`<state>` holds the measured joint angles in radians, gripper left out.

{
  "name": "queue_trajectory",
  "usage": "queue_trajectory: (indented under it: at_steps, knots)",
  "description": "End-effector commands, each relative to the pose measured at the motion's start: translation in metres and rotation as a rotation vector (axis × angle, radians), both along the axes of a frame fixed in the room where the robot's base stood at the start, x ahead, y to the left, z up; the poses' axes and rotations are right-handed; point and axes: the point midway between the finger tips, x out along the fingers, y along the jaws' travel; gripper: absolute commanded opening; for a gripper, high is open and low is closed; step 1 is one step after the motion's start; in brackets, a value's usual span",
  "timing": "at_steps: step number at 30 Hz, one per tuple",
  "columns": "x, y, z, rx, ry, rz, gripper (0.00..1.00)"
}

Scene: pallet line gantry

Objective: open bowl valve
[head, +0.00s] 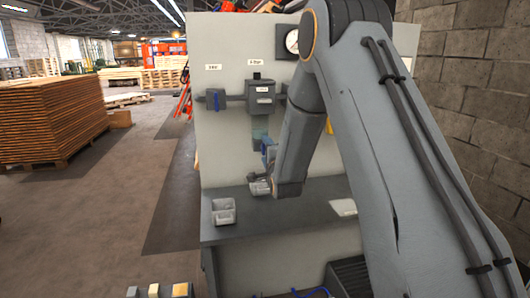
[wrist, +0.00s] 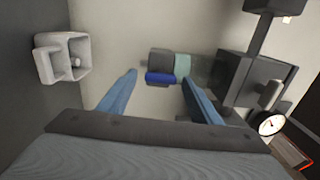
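The bowl valve is a dark grey body (wrist: 161,62) with a blue handle (wrist: 160,78) in the wrist view, against the pale panel. It joins the end of a clear, greenish bowl (wrist: 182,66), which shows under the middle unit in the head view (head: 260,127). My gripper (wrist: 160,76) is open, with its two blue fingers apart. The valve appears between the fingertips and a little beyond them; I see no grip on it. In the head view my arm and gripper crowd the valve, so its handle is hard to make out there.
A second valve with a blue handle (head: 215,100) is on the panel's left. A dark filter unit (head: 261,97) is above the bowl. A pressure gauge (head: 292,42) is higher up. A pale divided tray (head: 223,211) stands on the dark shelf (head: 236,234) below.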

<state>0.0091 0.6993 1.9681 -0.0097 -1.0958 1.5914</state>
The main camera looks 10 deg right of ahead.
Motion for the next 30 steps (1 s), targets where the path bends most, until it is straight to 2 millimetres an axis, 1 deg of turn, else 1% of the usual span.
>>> queue_trajectory:
  at_steps: [7, 10, 21, 24, 30]
  knots:
    - [-0.001, 0.000, 0.000, -0.001, -0.001, 0.000, 0.58]
    - [-0.007, 0.000, 0.000, -0.001, -0.001, 0.000, 0.58]
    - [-0.063, 0.000, -0.001, -0.001, 0.000, 0.000, 0.58]
    - [-0.073, 0.000, -0.001, -0.001, 0.000, 0.000, 0.58]
    - [-0.078, 0.000, 0.000, -0.001, -0.001, 0.000, 0.58]
